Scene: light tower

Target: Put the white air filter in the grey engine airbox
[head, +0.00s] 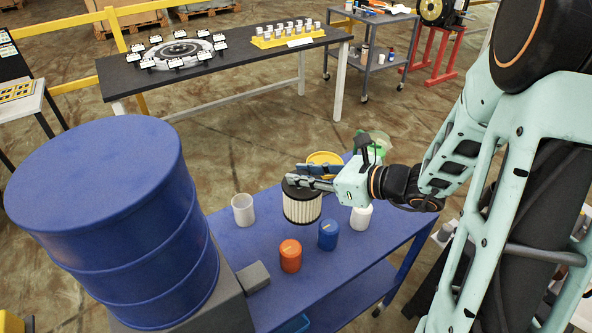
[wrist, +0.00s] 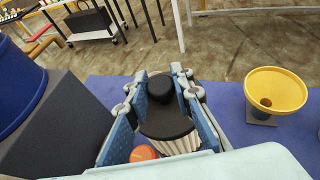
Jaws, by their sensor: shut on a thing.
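The white air filter (head: 302,209) is a pleated cylinder with a black top cap, upright at the blue cart's middle. In the wrist view, its white pleats (wrist: 182,145) show below the black cap. My gripper (head: 293,175) is above the filter, and its two blue-padded fingers (wrist: 160,76) are shut on the filter's black top knob. I cannot tell whether the filter's base touches the cart. I cannot make out the grey engine airbox in either view.
The blue cart top (head: 255,230) also bears a white cup (head: 243,210), an orange can (head: 290,256), a blue can (head: 327,236), a white container (head: 361,217) and a yellow funnel (wrist: 272,88). A blue drum (head: 120,230) stands close on the left.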

